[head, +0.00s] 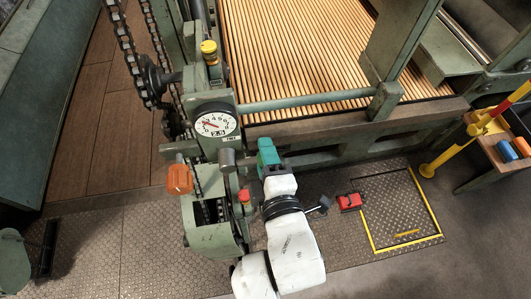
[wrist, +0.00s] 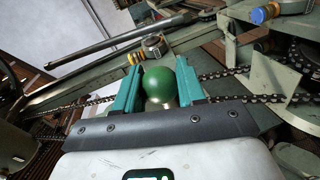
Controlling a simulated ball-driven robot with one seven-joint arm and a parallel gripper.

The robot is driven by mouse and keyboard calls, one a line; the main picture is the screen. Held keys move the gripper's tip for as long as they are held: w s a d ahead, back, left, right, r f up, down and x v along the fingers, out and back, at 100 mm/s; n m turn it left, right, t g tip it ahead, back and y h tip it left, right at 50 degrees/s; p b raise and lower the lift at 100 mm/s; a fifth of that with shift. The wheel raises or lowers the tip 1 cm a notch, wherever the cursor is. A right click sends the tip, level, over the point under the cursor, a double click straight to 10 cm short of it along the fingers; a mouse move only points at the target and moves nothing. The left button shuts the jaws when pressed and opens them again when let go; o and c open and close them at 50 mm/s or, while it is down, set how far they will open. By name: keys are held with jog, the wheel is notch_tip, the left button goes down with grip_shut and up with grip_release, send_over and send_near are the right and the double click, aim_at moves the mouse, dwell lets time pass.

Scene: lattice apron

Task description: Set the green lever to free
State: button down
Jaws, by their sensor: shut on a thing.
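The green lever shows in the wrist view as a round green knob (wrist: 159,84) on a pale metal collar. It sits between the two teal fingers of my gripper (wrist: 160,62), which is shut on it. In the head view my gripper (head: 267,150) is to the right of the green machine post, below the round dial (head: 216,124). The knob is hidden there behind my gripper. I cannot read any marking for the lever's positions.
A chain (head: 125,45) runs at the upper left. A red object (head: 350,201) lies on the floor plate beside a yellow-edged hatch (head: 395,212).

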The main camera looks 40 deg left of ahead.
jog(key=shift+r, duration=0.15)
dwell(0.3)
jog(key=c, duration=0.7)
grip_release()
jog(key=b+v, duration=0.1)
jog(key=v, duration=1)
jog(key=shift+a+b, duration=0.1)
jog(key=shift+b, duration=0.25)
